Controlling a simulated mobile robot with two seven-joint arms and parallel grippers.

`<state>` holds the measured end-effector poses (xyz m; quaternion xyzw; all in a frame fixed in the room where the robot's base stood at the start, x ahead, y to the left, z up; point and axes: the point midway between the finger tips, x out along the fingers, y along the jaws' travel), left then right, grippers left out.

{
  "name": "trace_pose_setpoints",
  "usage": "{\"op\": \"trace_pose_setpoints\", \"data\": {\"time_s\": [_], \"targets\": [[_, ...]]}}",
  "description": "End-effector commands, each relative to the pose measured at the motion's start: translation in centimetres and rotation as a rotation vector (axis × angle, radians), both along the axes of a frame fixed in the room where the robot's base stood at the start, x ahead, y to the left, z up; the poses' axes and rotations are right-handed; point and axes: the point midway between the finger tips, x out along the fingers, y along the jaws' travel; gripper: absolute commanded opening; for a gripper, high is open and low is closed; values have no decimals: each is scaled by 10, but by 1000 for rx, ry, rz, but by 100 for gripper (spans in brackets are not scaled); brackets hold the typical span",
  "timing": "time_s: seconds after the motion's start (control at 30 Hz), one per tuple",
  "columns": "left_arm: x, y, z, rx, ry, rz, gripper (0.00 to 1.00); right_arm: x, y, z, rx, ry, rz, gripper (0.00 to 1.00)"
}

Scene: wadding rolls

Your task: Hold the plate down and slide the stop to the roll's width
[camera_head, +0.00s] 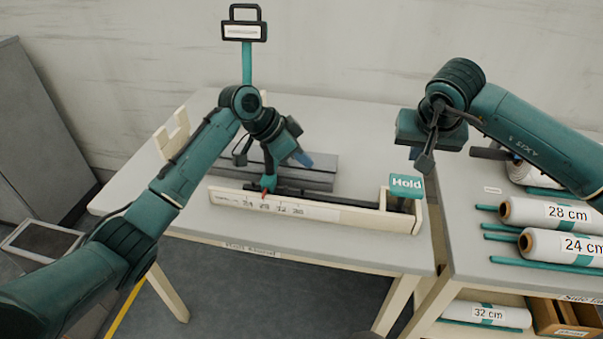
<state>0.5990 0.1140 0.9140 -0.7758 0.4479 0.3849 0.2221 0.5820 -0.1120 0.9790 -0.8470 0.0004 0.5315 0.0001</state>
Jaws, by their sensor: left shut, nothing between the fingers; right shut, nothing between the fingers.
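The teal plate marked "Hold" (407,187) stands at the right end of a pale ruler fixture (335,215) on the table. My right gripper (425,163) is shut and empty, above and slightly right of the plate, apart from it. The stop appears to be the teal piece with a red tip (269,182) on the fixture's dark rail. Its tip is near the second number from the left, which looks like 28. The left wrist partly hides this area.
On the right side table lie rolls labelled 28 cm (543,212) and 24 cm (560,246), with teal rods. A 32 cm roll (487,314) is on the shelf below. A grey slab (320,170) lies behind the rail. A teal post holds a sign (244,31) at the back.

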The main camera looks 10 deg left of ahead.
Motion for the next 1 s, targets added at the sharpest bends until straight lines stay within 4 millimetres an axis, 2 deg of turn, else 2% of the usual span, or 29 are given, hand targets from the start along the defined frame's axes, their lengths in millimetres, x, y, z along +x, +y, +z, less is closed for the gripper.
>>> {"op": "trace_pose_setpoints", "data": {"time_s": [0.43,1.0], "targets": [[0,0,4,0,0,0,0,0,0,5,0,0,0,0],[0,0,49,0,0,0,0,0,0,50,0,0,0,0]]}}
